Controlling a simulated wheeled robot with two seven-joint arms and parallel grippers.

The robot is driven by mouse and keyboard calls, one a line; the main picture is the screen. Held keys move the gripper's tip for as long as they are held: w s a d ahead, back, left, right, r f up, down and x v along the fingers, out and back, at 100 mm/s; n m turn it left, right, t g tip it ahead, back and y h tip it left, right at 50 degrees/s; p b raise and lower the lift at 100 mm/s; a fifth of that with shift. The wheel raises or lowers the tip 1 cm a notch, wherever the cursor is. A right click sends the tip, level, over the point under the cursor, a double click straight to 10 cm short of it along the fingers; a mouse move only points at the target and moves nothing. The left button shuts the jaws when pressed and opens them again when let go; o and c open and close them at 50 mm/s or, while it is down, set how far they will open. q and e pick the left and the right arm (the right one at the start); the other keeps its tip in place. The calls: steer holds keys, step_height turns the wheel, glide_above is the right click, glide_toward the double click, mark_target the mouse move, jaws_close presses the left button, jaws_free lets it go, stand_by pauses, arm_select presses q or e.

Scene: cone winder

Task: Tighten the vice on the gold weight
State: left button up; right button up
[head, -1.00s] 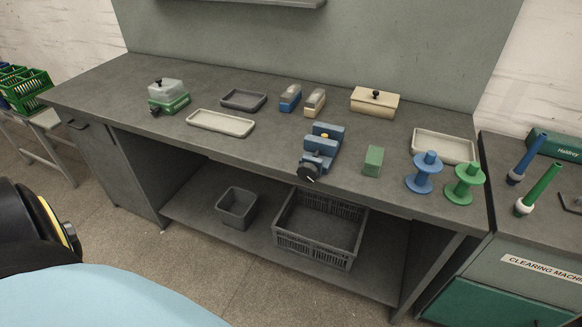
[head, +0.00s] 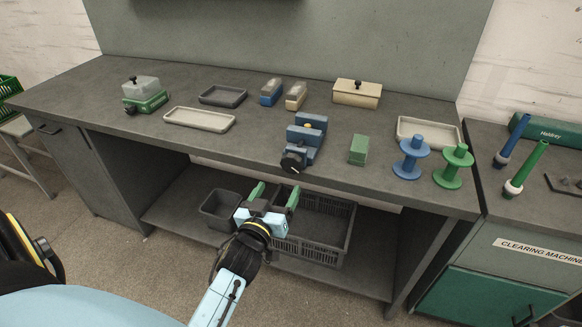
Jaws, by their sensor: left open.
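The blue vice (head: 303,146) stands near the front edge of the bench, right of the middle in the head view. Its black knob (head: 293,161) faces the front edge. The gold weight (head: 308,126) shows as a small yellow spot between the vice's jaws; most of it is hidden. I cannot tell whether both jaws touch it. My left gripper (head: 274,196) is open and empty, its green fingers apart, in front of the bench and lower in the picture than the knob. My right gripper is not in view.
A green block (head: 358,150) stands right of the vice, then a blue spool (head: 411,158) and a green spool (head: 453,166). A pale tray (head: 200,119) lies to the left. A grey crate (head: 345,225) and a small bin (head: 218,209) sit on the lower shelf behind my gripper.

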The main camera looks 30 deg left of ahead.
mark_target(290, 167)
arm_select(q)
steer(key=b+x, duration=0.1)
steer(key=x, duration=0.8)
steer(key=shift+w, duration=0.3)
steer(key=shift+w+a, duration=0.1)
steer(key=shift+w, duration=0.35)
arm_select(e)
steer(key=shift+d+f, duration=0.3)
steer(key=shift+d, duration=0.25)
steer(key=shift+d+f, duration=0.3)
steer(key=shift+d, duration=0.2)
arm_select(q)
steer(key=c, duration=1)
steer(key=shift+m+p, duration=0.3)
steer(key=shift+m, duration=0.9)
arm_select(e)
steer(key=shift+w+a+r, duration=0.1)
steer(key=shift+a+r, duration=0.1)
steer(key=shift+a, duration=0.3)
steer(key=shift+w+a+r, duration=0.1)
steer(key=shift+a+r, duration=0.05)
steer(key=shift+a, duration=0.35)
arm_select(q)
steer(key=o, duration=0.9)
steer(key=shift+o, duration=0.5)
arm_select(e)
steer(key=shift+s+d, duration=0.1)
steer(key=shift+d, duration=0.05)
